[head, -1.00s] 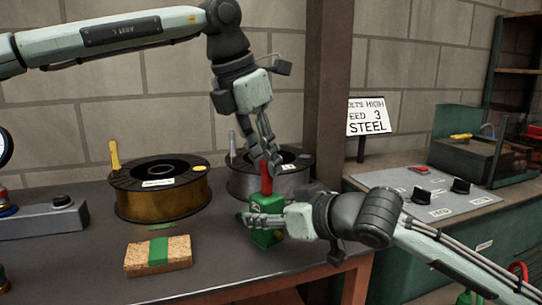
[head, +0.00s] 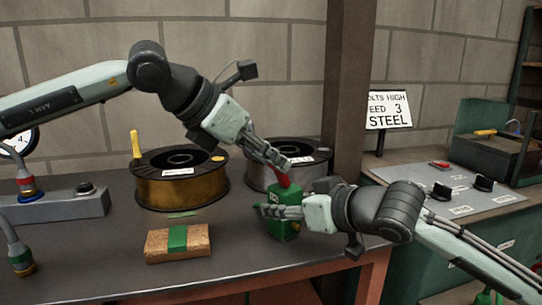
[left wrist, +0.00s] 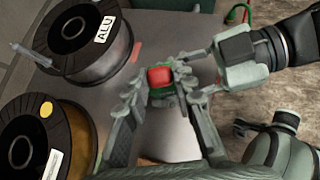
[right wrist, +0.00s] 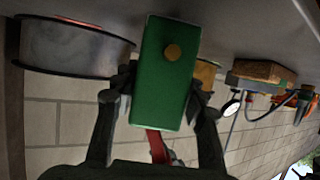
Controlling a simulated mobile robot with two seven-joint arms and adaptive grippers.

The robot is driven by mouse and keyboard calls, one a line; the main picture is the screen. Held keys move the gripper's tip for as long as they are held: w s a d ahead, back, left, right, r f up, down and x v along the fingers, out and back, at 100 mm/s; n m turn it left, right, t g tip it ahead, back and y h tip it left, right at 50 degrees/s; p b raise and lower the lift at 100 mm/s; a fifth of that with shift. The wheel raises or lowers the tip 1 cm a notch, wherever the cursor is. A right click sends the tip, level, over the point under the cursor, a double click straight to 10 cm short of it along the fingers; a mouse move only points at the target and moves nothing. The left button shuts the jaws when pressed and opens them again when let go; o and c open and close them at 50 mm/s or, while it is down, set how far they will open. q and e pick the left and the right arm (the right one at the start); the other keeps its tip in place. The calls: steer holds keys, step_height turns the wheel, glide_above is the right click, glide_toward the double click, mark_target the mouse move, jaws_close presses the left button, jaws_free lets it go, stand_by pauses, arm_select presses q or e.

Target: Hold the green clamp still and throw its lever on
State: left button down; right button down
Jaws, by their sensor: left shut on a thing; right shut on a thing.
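The green clamp (head: 286,228) is a small block standing on the bench near its right front edge. Its red lever (head: 284,180) sticks up from the top, leaning slightly left. My left gripper (head: 282,163) is shut on the lever from above; the lever's red end (left wrist: 160,76) shows between its fingers in the left wrist view. My right gripper (head: 280,211) is shut around the clamp body from the right. The right wrist view shows the green block (right wrist: 163,85) with a brass stud between the fingers, and the red lever (right wrist: 157,147) beyond, partly hidden.
A brown spool (head: 180,188) and a grey spool (head: 258,175) stand behind the clamp. A wooden block with a green band (head: 178,243) lies to the left. A grey box (head: 65,206) is farther left. A post (head: 350,90) rises at the right.

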arm_select(q)
steer(key=c, duration=1.2)
jaws_free()
steer(key=v, duration=1.2)
arm_select(e)
steer(key=c, duration=0.8)
jaws_free()
steer(key=shift+o, duration=0.2)
